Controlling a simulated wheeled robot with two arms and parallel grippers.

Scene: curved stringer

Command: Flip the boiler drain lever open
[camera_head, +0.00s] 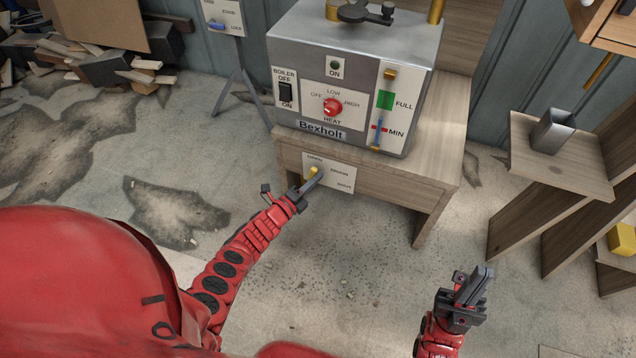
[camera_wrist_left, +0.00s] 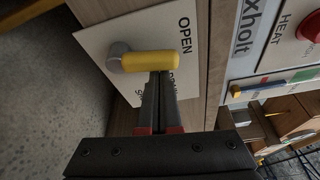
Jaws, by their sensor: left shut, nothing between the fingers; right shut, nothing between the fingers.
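The boiler drain lever (camera_head: 313,171) has a yellow handle on a white plate (camera_head: 341,183) below the boiler. In the left wrist view the lever (camera_wrist_left: 150,61) extends from a round grey pivot, and its free end lies near the word OPEN. The DRAIN label and the lower word are partly hidden by my fingers. My left gripper (camera_head: 316,174) is shut and empty, with its fingertips (camera_wrist_left: 160,76) right at the handle's side; I cannot tell if they touch. My right gripper (camera_head: 484,272) is shut and empty, over the floor at lower right.
The grey Bexholt boiler (camera_head: 350,75) stands on a wooden stand (camera_head: 440,165) above the plate. A wooden shelf unit (camera_head: 520,165) with a metal cup (camera_head: 552,131) is at the right. Scrap wood (camera_head: 100,65) lies at upper left.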

